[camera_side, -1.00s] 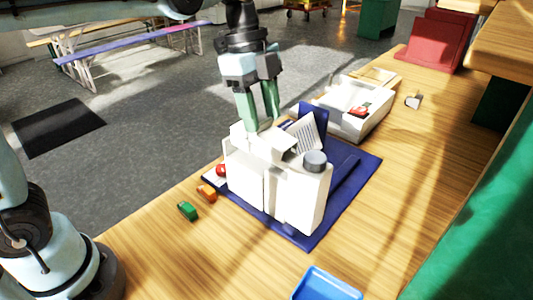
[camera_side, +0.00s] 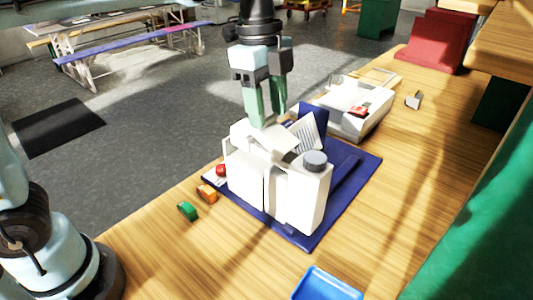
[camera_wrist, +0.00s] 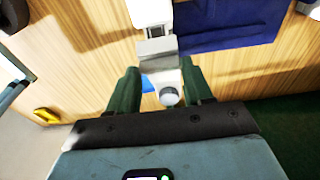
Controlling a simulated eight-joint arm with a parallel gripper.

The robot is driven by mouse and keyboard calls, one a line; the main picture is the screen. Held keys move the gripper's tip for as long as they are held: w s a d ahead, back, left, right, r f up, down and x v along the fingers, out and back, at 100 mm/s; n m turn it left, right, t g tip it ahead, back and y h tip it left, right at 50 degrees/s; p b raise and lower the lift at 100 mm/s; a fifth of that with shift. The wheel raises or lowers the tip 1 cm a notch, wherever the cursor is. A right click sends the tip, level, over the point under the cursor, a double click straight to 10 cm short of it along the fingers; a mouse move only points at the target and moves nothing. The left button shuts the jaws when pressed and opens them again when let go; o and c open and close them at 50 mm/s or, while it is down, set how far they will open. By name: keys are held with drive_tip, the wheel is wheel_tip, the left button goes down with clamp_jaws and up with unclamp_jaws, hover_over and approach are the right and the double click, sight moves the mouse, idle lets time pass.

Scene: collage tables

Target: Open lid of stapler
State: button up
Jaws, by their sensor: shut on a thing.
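A white boxy device (camera_side: 298,193) with a round grey cap stands upright on a dark blue mat (camera_side: 340,196); I cannot make out a clear stapler shape apart from it. A white flap (camera_side: 253,137) sits tilted on its top, on the left. My gripper (camera_side: 265,118) points down with its green fingers shut on this flap, the tips at its upper edge. The exact contact is hidden.
A red ball (camera_side: 221,170), an orange block (camera_side: 207,193) and a green block (camera_side: 187,210) lie left of the device. A white tray (camera_side: 352,122) stands behind it, a blue tray (camera_side: 325,285) in front. The table's right side is mostly clear.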

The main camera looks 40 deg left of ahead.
sight(280, 136)
drive_tip(key=shift+d+r, duration=0.15)
drive_tip(key=shift+d, duration=0.05)
drive_tip(key=shift+d+r+y, duration=0.3)
drive_tip(key=shift+d+y, duration=0.1)
drive_tip(key=shift+d, duration=0.15)
idle(0.3)
drive_tip(key=shift+d+r+y, duration=0.25)
drive_tip(key=shift+d+y, duration=0.15)
drive_tip(key=shift+d, duration=0.3)
drive_tip(key=shift+d+r+y, duration=0.15)
drive_tip(key=shift+d+y, duration=0.15)
drive_tip(key=shift+d, duration=0.25)
